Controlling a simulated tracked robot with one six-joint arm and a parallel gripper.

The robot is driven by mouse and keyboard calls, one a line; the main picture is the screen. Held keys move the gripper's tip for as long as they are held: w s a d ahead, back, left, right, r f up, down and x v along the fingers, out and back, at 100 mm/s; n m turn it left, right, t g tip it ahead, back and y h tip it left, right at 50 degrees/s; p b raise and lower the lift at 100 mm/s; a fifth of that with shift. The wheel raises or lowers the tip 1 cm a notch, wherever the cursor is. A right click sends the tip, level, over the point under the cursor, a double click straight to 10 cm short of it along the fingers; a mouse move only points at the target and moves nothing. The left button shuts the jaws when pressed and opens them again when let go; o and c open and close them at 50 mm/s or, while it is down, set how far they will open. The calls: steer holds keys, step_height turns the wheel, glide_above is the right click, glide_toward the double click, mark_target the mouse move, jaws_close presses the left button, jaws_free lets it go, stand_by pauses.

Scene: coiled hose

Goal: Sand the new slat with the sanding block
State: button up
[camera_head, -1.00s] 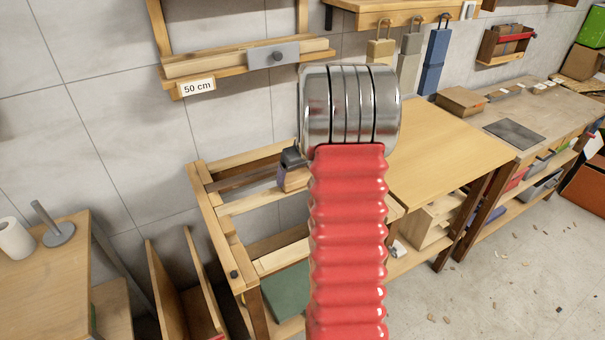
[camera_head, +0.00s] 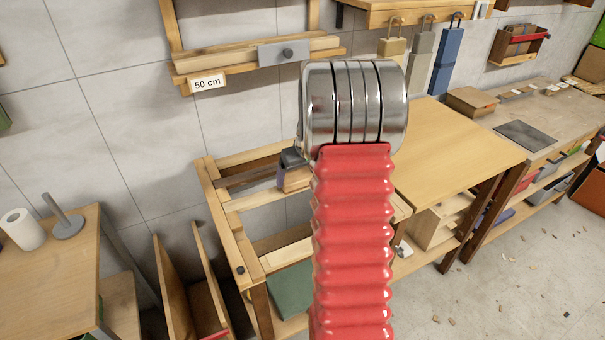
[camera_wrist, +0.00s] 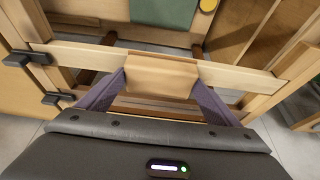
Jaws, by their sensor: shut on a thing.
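In the wrist view, my gripper (camera_wrist: 162,82) has its two purple-grey fingers closed on the sides of a light brown sanding block (camera_wrist: 160,70). The block lies over the middle of the pale wooden slat (camera_wrist: 237,79), which runs across the view; whether it presses on the slat I cannot tell. In the head view, the slat (camera_head: 248,201) spans the wooden bench frame (camera_head: 222,222). My gripper (camera_head: 293,178) is over it there, partly hidden behind my red arm. The slat's right part is also hidden by my arm.
A wooden table (camera_head: 450,150) stands right of the frame. A table with a white roll (camera_head: 22,229) stands at left. A shelf labelled 50 cm (camera_head: 207,84) hangs on the wall above.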

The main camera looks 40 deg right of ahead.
mark_target(285, 182)
steer(key=shift+w+a, duration=0.15)
steer(key=shift+a, duration=0.3)
steer(key=shift+w+a+f, duration=0.1)
steer(key=shift+w+a, duration=0.1)
steer(key=shift+a, duration=0.55)
steer(key=shift+w+a+f, duration=0.1)
steer(key=shift+w+a, duration=0.1)
steer(key=shift+a, duration=0.55)
steer(key=shift+a, duration=0.2)
steer(key=shift+w+a+r, duration=0.1)
steer(key=shift+w+a, duration=0.1)
steer(key=shift+a, duration=0.45)
steer(key=shift+w+a, duration=0.15)
steer(key=shift+a, duration=0.5)
steer(key=shift+d, duration=0.1)
steer(key=shift+s+d+r, duration=0.1)
steer(key=shift+s+d, duration=0.1)
steer(key=shift+d, duration=0.55)
steer(key=shift+s+d+r, duration=0.1)
steer(key=shift+s+d, duration=0.05)
steer(key=shift+d, duration=0.55)
steer(key=shift+s+d+f, duration=0.1)
steer(key=shift+s+d, duration=0.1)
steer(key=shift+d, duration=0.55)
steer(key=shift+s+d, duration=0.2)
steer(key=shift+d, duration=0.5)
